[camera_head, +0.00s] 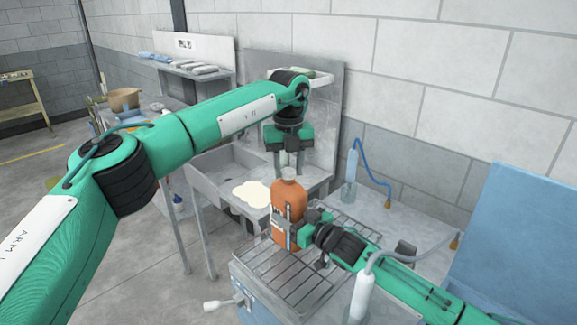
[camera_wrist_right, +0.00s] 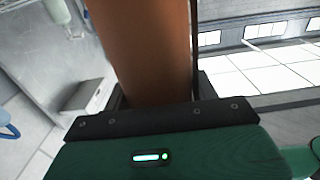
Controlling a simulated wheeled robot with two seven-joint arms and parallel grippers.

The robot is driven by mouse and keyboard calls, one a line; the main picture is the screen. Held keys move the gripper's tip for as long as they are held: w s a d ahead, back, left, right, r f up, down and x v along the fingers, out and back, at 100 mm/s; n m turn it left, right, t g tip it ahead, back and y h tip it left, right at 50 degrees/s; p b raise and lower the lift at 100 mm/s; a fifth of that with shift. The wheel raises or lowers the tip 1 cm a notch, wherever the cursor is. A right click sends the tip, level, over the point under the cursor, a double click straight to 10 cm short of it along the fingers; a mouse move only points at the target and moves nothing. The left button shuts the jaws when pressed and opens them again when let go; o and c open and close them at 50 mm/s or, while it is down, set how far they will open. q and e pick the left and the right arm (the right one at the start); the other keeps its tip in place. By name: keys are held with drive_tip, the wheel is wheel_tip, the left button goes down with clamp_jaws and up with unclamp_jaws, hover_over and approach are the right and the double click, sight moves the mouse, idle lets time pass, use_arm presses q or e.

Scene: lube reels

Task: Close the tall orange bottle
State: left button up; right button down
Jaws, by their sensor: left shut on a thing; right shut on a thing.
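The tall orange bottle (camera_head: 287,192) stands upright on the wire rack in the head view. Its orange side fills the middle of the right wrist view (camera_wrist_right: 153,45). A pale grey cap (camera_head: 291,173) sits at the bottle's neck; whether it is seated or threaded cannot be told. My left gripper (camera_head: 290,159) points down from above and is shut on the cap. My right gripper (camera_head: 288,229) comes in from the right and is shut on the bottle's body. My gripper fingers hide part of the bottle's side and label.
The wire rack (camera_head: 284,285) covers the counter around the bottle. A sink (camera_head: 232,165) lies behind to the left. A blue panel (camera_head: 520,235) rises at the right.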

use_arm(q)
drive_tip(key=m, duration=1.2)
drive_tip(key=shift+m, duration=0.3)
drive_tip(key=m, duration=0.4)
drive_tip(key=o, duration=1.2)
drive_tip(key=shift+c, duration=0.2)
wheel_tip(320, 180, up, 12)
